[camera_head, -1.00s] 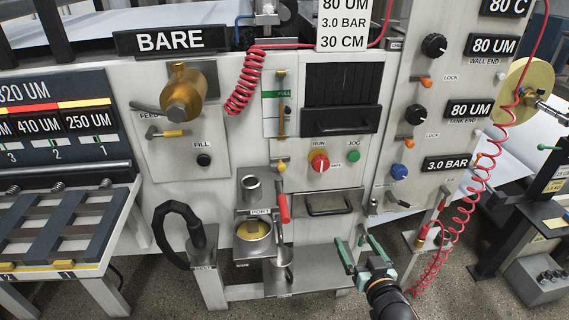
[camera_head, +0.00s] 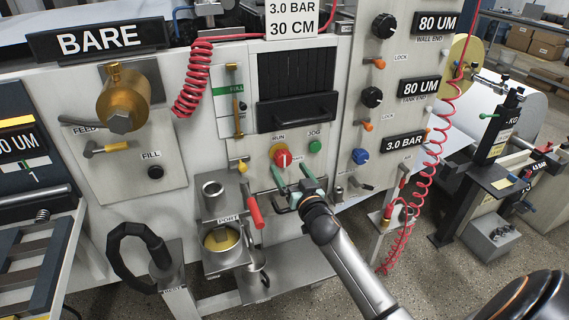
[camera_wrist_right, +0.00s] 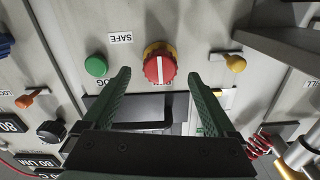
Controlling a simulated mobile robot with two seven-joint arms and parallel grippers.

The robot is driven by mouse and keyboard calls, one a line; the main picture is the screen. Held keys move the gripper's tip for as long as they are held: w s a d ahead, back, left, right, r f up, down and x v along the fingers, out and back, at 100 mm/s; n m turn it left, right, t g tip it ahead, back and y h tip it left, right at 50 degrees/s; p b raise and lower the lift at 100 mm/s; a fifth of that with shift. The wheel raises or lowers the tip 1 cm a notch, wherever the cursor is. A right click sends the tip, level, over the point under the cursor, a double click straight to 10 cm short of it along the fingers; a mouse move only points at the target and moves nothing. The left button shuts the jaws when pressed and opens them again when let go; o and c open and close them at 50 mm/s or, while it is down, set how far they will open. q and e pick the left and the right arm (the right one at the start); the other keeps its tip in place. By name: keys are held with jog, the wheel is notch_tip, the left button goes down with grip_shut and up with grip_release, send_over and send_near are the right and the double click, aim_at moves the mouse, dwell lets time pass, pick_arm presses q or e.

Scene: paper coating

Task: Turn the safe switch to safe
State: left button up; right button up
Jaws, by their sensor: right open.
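The safe switch (camera_head: 282,157) is a round red knob on a yellow base on the machine's front panel, with a RUN label above it. In the right wrist view the knob (camera_wrist_right: 159,68) shows a white line running up and down, towards the RUN side. The SAFE label (camera_wrist_right: 120,38) is off to its upper left there. My right gripper (camera_head: 291,174) is open and empty, just below the knob in the head view. In the wrist view its green fingers point at the knob, one on each side; contact cannot be told. My left gripper is not in view.
A green JOG button (camera_head: 315,146) sits right of the knob. A yellow-tipped lever (camera_head: 242,168) sits to its left and a drawer handle (camera_head: 293,202) below. A red-handled lever (camera_head: 254,210) stands by the port, and a red coiled hose (camera_head: 419,200) hangs at right.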

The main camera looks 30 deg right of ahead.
aim_at(284, 162)
jog(key=shift+x, duration=2.05)
jog(key=c, duration=1.4)
